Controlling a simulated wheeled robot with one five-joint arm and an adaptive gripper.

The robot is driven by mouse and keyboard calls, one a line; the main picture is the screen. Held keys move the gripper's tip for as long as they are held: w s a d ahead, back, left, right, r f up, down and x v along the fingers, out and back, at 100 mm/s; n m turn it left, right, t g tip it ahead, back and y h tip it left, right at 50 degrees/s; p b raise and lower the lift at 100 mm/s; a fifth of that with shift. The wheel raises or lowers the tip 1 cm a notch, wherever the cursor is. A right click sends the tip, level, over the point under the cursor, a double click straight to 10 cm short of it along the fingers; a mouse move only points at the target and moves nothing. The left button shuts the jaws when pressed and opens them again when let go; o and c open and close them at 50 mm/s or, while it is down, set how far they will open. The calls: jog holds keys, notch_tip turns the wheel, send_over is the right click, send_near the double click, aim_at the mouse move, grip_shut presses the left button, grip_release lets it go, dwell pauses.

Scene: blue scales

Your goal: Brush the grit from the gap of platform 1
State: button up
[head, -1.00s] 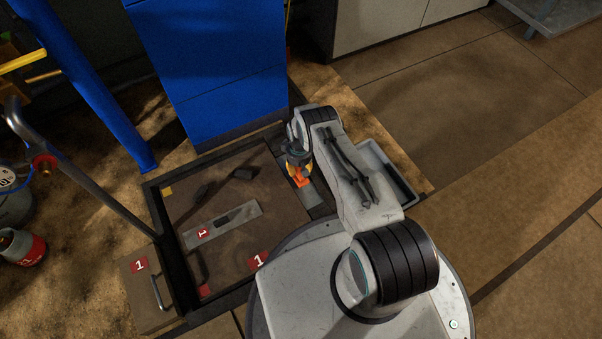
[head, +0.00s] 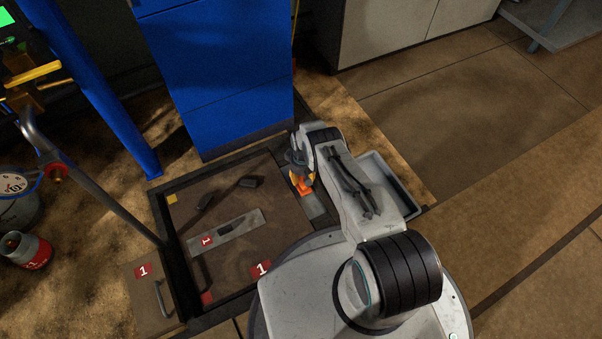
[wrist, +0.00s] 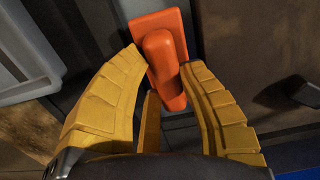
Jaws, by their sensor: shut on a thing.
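Platform 1 (head: 225,210) is a brown plate in a dark frame on the floor, with red "1" labels. A dark gap (head: 172,250) runs along its edge. I cannot make out grit in it. My gripper (head: 302,188) is over the platform's right side, near the frame. In the wrist view its yellow fingers (wrist: 165,90) are shut on an orange tool (wrist: 160,55), which has a flat block and a rounded handle. It looks like the brush, but no bristles show. Its orange part also shows in the head view (head: 304,188).
A blue cabinet (head: 225,85) stands behind the platform. A grey tray (head: 408,200) is right of my arm. A grey strip (head: 240,228) and dark pieces lie on the platform.

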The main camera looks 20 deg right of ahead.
aim_at(309, 192)
jog(key=shift+s+d+p, duration=0.25)
jog(key=shift+s+p, duration=0.65)
jog(key=shift+s, duration=0.2)
jog(key=shift+s, duration=0.1)
jog(key=shift+s+d+p, duration=0.2)
jog(key=shift+s+p, duration=0.75)
jog(key=shift+p, duration=0.05)
jog(key=shift+s+d+f+p, duration=0.1)
jog(key=shift+s+p, duration=0.2)
jog(key=shift+s, duration=0.25)
jog(key=shift+s+d+f+p, duration=0.1)
jog(key=shift+s+p, duration=0.2)
jog(key=shift+s, duration=0.2)
jog(key=shift+f, duration=0.1)
jog(key=shift+w+a+b, duration=0.15)
jog(key=shift+w+b, duration=0.55)
jog(key=shift+b, duration=0.3)
jog(key=shift+w+a+b, duration=0.2)
jog(key=shift+w+b, duration=0.85)
jog(key=shift+b, duration=0.15)
jog(key=shift+w+r+b, duration=0.2)
jog(key=shift+w+b, duration=0.15)
jog(key=shift+b, duration=0.05)
jog(key=shift+r, duration=0.1)
